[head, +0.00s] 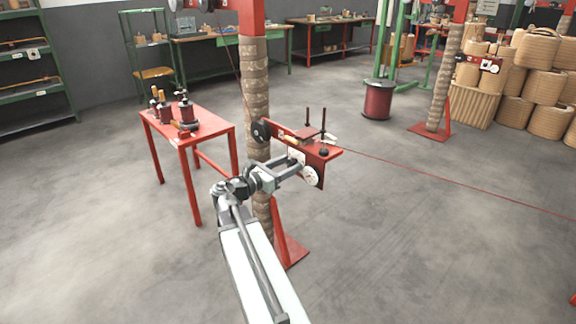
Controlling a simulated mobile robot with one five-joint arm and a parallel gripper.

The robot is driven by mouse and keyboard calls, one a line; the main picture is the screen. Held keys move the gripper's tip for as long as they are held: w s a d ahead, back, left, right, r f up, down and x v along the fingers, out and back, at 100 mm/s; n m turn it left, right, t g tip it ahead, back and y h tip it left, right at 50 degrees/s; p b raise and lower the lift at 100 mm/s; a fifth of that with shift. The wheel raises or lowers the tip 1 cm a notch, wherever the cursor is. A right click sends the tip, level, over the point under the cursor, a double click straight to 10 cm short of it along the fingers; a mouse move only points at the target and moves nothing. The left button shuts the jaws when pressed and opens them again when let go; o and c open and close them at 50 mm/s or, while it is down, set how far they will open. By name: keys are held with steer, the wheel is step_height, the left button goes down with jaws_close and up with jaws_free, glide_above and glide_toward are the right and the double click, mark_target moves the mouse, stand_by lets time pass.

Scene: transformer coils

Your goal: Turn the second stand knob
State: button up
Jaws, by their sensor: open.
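The near stand is a tan-wrapped post (256,85) with a red bracket (330,157) on it. A pale round knob (313,177) sits on the bracket's front face, and a dark round knob (260,131) is at its left end. My gripper (302,172) is open, with its two fingers reaching toward the pale knob. The fingers overlap the knob's left side in the picture; I cannot tell whether they touch it. Another wrapped stand (447,75) with a red bracket (480,63) stands farther back at the right. Which one counts as second is not marked.
A red table (212,122) with dark coil parts stands left of the near post. Two dark upright rods rise from the near bracket. A red wire runs right from it across the floor. A red spool (378,100) and stacked tan coils (545,55) are farther back.

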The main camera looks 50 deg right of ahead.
steer(key=shift+c, duration=0.2)
steer(key=c, duration=1.1)
steer(key=shift+d, duration=0.2)
jaws_close()
steer(key=shift+a, duration=0.15)
